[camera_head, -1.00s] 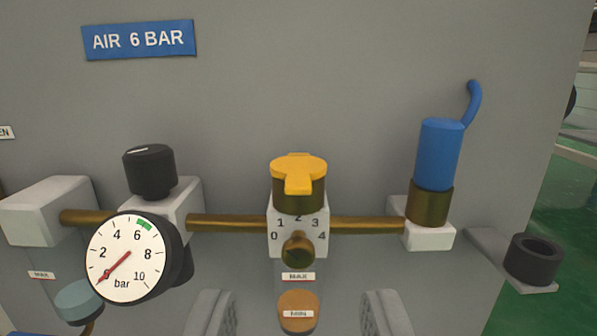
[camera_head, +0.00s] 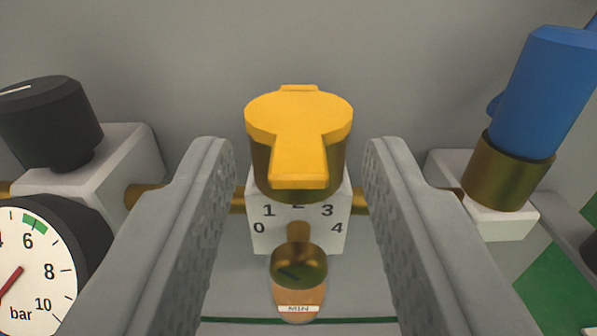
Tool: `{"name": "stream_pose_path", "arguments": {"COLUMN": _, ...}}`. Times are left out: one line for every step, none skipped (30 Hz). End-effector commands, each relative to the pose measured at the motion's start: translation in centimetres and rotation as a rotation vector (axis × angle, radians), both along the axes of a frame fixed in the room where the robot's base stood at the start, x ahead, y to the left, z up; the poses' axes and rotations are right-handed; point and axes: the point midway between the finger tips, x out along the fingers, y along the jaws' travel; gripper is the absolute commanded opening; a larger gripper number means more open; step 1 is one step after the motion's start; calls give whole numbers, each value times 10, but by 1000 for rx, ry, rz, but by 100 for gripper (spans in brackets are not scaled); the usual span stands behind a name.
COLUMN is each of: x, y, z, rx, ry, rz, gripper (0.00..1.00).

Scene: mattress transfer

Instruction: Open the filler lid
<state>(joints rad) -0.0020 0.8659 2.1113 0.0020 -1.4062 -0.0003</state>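The yellow filler lid (camera_head: 298,115) is down on its brass neck (camera_head: 262,172), with its tab toward me. The neck stands on a white block (camera_head: 265,242) marked with numbers 0 to 4. A brass knob (camera_head: 298,266) sticks out of the block's front. My gripper (camera_head: 294,160) is open and empty. Its two grey fingers stand to the left and right of the lid, with a gap on each side. I see no finger touching the lid.
A black knob (camera_head: 50,120) and a round pressure gauge (camera_head: 35,265) stand at the left. A blue cylinder (camera_head: 545,95) on a brass fitting stands at the right. Brass pipe joins the blocks. A grey panel (camera_head: 200,60) rises behind.

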Motion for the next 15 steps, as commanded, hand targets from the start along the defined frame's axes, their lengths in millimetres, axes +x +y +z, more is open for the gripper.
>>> {"name": "stream_pose_path", "arguments": {"x": 0, "y": 0, "z": 0, "rx": 0, "ry": 0, "rz": 0, "gripper": 38}}
{"name": "stream_pose_path", "arguments": {"x": 0, "y": 0, "z": 0, "rx": 0, "ry": 0, "rz": 0, "gripper": 32}}
{"name": "stream_pose_path", "arguments": {"x": 0, "y": 0, "z": 0, "rx": 0, "ry": 0, "rz": 0, "gripper": 24}}
{"name": "stream_pose_path", "arguments": {"x": 0, "y": 0, "z": 0, "rx": 0, "ry": 0, "rz": 0, "gripper": 19}}
{"name": "stream_pose_path", "arguments": {"x": 0, "y": 0, "z": 0, "rx": 0, "ry": 0, "rz": 0, "gripper": 13}}
{"name": "stream_pose_path", "arguments": {"x": 0, "y": 0, "z": 0, "rx": 0, "ry": 0, "rz": 0, "gripper": 5}}
{"name": "stream_pose_path", "arguments": {"x": 0, "y": 0, "z": 0, "rx": 0, "ry": 0, "rz": 0, "gripper": 0}}
{"name": "stream_pose_path", "arguments": {"x": 0, "y": 0, "z": 0, "rx": 0, "ry": 0, "rz": 0, "gripper": 0}}
{"name": "stream_pose_path", "arguments": {"x": 0, "y": 0, "z": 0, "rx": 0, "ry": 0, "rz": 0, "gripper": 0}}
{"name": "stream_pose_path", "arguments": {"x": 0, "y": 0, "z": 0, "rx": 0, "ry": 0, "rz": 0, "gripper": 0}}
{"name": "stream_pose_path", "arguments": {"x": 0, "y": 0, "z": 0, "rx": 0, "ry": 0, "rz": 0, "gripper": 0}}
{"name": "stream_pose_path", "arguments": {"x": 0, "y": 0, "z": 0, "rx": 0, "ry": 0, "rz": 0, "gripper": 0}}
{"name": "stream_pose_path", "arguments": {"x": 0, "y": 0, "z": 0, "rx": 0, "ry": 1, "rz": 0, "gripper": 0}}
{"name": "stream_pose_path", "arguments": {"x": 0, "y": 0, "z": 0, "rx": 0, "ry": 2, "rz": 0, "gripper": 0}}
{"name": "stream_pose_path", "arguments": {"x": 0, "y": 0, "z": 1, "rx": 0, "ry": 4, "rz": 0, "gripper": 0}}
